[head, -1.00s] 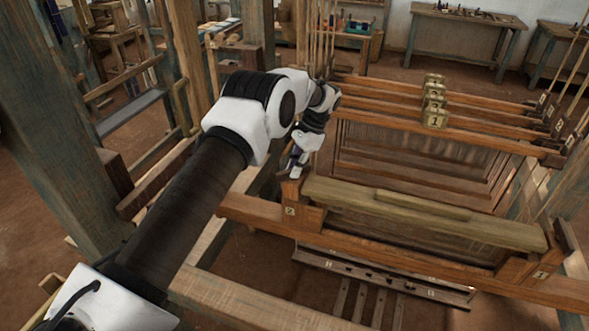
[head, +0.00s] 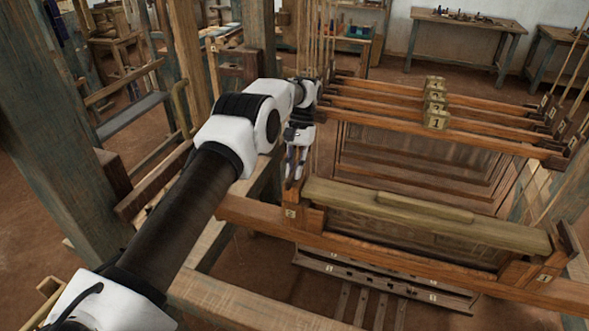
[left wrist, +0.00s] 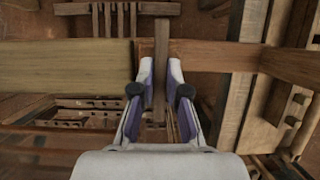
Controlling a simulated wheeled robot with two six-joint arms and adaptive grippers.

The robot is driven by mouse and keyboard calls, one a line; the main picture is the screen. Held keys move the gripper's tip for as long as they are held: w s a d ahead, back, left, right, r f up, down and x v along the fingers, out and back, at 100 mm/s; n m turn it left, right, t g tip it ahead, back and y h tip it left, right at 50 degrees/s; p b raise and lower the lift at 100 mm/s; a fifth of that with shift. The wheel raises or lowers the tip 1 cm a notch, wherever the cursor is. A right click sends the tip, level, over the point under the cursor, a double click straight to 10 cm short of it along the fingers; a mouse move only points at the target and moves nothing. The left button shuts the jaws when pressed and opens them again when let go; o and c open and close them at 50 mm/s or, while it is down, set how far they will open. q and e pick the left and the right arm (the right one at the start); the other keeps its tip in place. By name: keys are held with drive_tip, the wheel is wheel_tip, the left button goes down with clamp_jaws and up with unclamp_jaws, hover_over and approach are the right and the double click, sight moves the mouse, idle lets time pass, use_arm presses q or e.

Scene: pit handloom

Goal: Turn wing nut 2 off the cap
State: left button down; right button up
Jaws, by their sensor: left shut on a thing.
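The cap (head: 400,208) is a pale greenish wooden bar along the top of the near frame, and its left end also shows in the left wrist view (left wrist: 66,66). My left gripper (head: 293,176) is at the cap's left end, by the post marked 2 (head: 291,213). In the left wrist view its two fingers (left wrist: 160,78) are drawn close together, with a narrow wooden upright (left wrist: 161,45) showing in line with the gap. Wing nut 2 cannot be made out; the fingers hide the spot where they grip. My right gripper is out of view.
Numbered wooden bars with brass-coloured blocks (head: 435,118) lie behind the cap. A thick loom post (head: 75,130) stands at the left. A long wooden beam (head: 400,257) runs in front below the cap. Workbenches (head: 466,25) stand far back.

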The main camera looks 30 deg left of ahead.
sight(294, 170)
use_arm(q)
drive_tip(key=shift+f, duration=0.1)
idle(0.4)
drive_tip(key=c, duration=1.2)
unclamp_jaws()
drive_tip(key=shift+w, duration=0.1)
wheel_tip(294, 170, up, 10)
drive_tip(key=shift+f, duration=0.1)
